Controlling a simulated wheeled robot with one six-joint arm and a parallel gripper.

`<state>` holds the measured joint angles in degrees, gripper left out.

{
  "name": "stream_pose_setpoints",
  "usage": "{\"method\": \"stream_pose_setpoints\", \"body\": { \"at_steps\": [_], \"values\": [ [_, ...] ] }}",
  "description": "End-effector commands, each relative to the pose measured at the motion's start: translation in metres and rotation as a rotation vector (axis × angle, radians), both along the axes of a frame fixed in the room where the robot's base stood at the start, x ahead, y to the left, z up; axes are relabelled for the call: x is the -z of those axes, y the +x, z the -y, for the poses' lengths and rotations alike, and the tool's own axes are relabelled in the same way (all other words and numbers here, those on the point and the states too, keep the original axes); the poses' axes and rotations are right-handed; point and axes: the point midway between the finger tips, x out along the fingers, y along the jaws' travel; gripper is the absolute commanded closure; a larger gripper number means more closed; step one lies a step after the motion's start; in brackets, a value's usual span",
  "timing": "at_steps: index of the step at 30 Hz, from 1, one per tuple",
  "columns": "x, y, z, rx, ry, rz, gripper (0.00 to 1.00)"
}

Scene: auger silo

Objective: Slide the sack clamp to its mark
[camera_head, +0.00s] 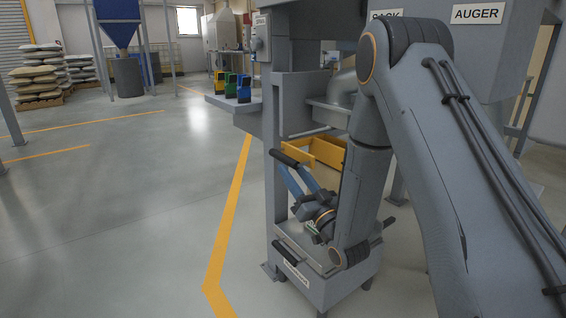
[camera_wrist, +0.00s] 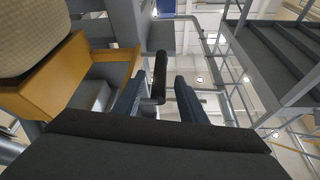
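The sack clamp seems to be the yellow frame (camera_head: 326,152) under the grey spout of the machine, partly behind my arm. A yellow part also fills the left of the wrist view (camera_wrist: 48,92). A black bar handle (camera_head: 285,158) sits at the frame's left, at my fingertips; I cannot clearly see how it joins the frame. My gripper (camera_head: 293,169) has two blue fingers pointing up toward this handle. In the wrist view, the handle (camera_wrist: 160,72) stands between the spread fingers of my gripper (camera_wrist: 158,84), with gaps on both sides. No mark for the clamp is distinguishable.
A grey low box with black handles (camera_head: 318,284) stands on the floor below my gripper. A beige rounded thing (camera_wrist: 30,40) is close at the wrist view's upper left. A ledge with coloured bins (camera_head: 231,86) projects left.

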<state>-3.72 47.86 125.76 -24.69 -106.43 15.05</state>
Motion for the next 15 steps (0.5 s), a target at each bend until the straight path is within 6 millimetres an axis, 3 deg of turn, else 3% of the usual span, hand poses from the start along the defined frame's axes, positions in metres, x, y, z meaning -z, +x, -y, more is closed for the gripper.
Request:
{"method": "stream_pose_setpoints", "body": {
  "at_steps": [9,15],
  "values": [
    [-0.018,0.039,-0.023,-0.001,-0.001,0.001,0.62],
    [-0.025,0.053,-0.030,0.000,-0.001,0.000,0.62]
  ]
}}
